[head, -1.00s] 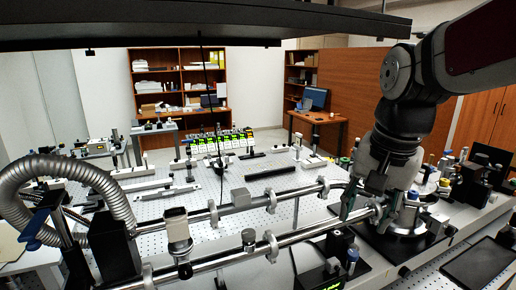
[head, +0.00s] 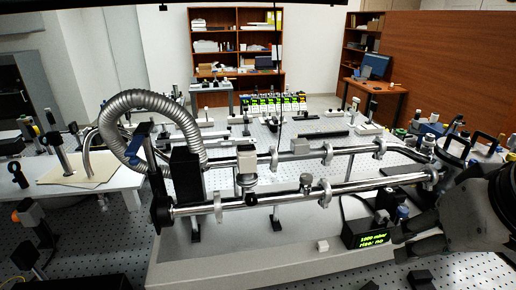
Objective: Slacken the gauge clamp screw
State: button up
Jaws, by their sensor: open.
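A steel pipe line (head: 345,187) runs across the middle, joined by ring clamps such as one at its right part (head: 326,191) and one at its left part (head: 217,207). A small round knob-like fitting (head: 306,182) sits on the near pipe. A pale upright gauge-like body (head: 246,158) stands left of it, with a dark knob (head: 251,199) below. I cannot tell for sure which part is the gauge clamp screw. My gripper (head: 396,242) is open at lower right, beside the readout box and below the pipe, apart from the clamps. Its fingertips are dark and partly unclear.
A readout box (head: 372,240) shows green text, 1000 mbar. A ribbed hose (head: 122,111) arches at left over a black block (head: 186,176). Optics crowd the perforated table behind.

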aim_at(250, 199)
jog(key=k+j+u, duration=0.1)
jog(key=u, duration=0.15)
jog(key=k+j+u, duration=0.3)
jog(key=j+z, duration=0.25)
jog(key=j, duration=0.2)
jog(key=j+z, duration=0.25)
jog(key=j, duration=0.2)
